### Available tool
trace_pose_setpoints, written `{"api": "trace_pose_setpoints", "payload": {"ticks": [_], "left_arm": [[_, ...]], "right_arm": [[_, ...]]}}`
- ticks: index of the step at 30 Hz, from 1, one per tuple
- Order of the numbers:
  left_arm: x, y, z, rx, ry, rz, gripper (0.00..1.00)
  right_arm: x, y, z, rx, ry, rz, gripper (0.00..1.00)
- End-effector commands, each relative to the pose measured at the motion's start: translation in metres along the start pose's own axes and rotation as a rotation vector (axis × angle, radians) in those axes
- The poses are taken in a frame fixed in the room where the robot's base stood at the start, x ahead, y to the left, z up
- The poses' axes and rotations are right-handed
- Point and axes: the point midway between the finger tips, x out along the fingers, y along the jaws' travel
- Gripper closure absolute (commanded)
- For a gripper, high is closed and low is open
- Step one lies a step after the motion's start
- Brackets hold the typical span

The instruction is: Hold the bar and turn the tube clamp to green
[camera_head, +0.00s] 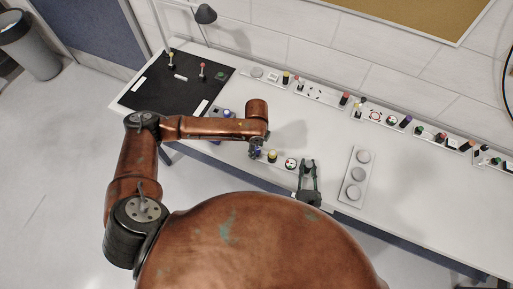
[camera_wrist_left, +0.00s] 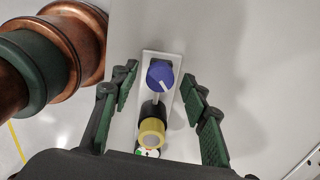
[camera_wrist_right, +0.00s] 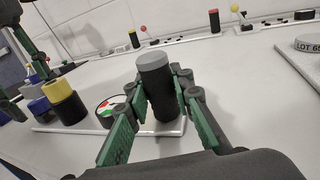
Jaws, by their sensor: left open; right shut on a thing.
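A narrow white plate (camera_wrist_left: 176,100) on the bench carries a row of parts. They are a blue knob (camera_wrist_left: 160,73), a black post with a yellow collar (camera_wrist_left: 151,131), a red, green and white dial (camera_wrist_right: 109,112), and a dark upright bar with a grey top (camera_wrist_right: 156,88). Which part is the tube clamp is not clear. My right gripper (camera_head: 308,167) is shut on the bar. My left gripper (camera_head: 256,152) is open above the plate, its fingers on either side of the blue knob with gaps. The dial is mostly hidden in the left wrist view.
A white block with several grey discs (camera_head: 345,192) stands right of my right gripper. Panels with knobs and buttons (camera_head: 320,94) line the bench's back. A black mat (camera_head: 160,103) with small levers lies at the left. The bench between the plate and the back panels is clear.

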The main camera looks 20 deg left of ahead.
Motion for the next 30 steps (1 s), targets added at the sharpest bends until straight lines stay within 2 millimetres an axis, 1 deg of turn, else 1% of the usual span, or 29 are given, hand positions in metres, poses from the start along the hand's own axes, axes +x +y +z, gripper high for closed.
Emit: {"api": "trace_pose_setpoints", "payload": {"ticks": [2, 5, 12, 15, 18, 21, 24, 30], "left_arm": [[-0.005, -0.001, 0.0, 0.0, 0.0, -0.002, 0.58], [-0.018, -0.001, 0.0, 0.001, 0.0, -0.004, 0.58], [-0.068, -0.002, 0.0, 0.002, 0.0, -0.005, 0.58], [-0.088, -0.002, 0.001, 0.0, -0.001, -0.005, 0.58], [-0.103, -0.001, 0.001, 0.0, -0.001, -0.003, 0.58], [-0.113, -0.001, 0.0, 0.001, 0.0, -0.002, 0.58], [-0.118, -0.001, 0.0, 0.0, 0.0, -0.001, 0.58], [-0.12, 0.0, 0.0, 0.0, 0.0, 0.0, 0.58]], "right_arm": [[0.0, 0.0, 0.0, 0.0, 0.0, 0.0, 1.0], [0.0, 0.0, 0.0, 0.0, 0.0, 0.0, 1.0], [0.0, 0.0, 0.0, 0.0, 0.0, 0.0, 1.0], [0.0, 0.0, 0.0, 0.0, 0.0, 0.0, 1.0], [0.0, 0.0, 0.0, 0.0, 0.0, 0.0, 1.0], [0.0, 0.0, 0.0, 0.0, 0.0, 0.0, 1.0], [0.0, 0.0, 0.0, 0.0, 0.0, 0.0, 1.0], [0.0, 0.0, 0.0, 0.0, 0.0, 0.0, 1.0]]}}
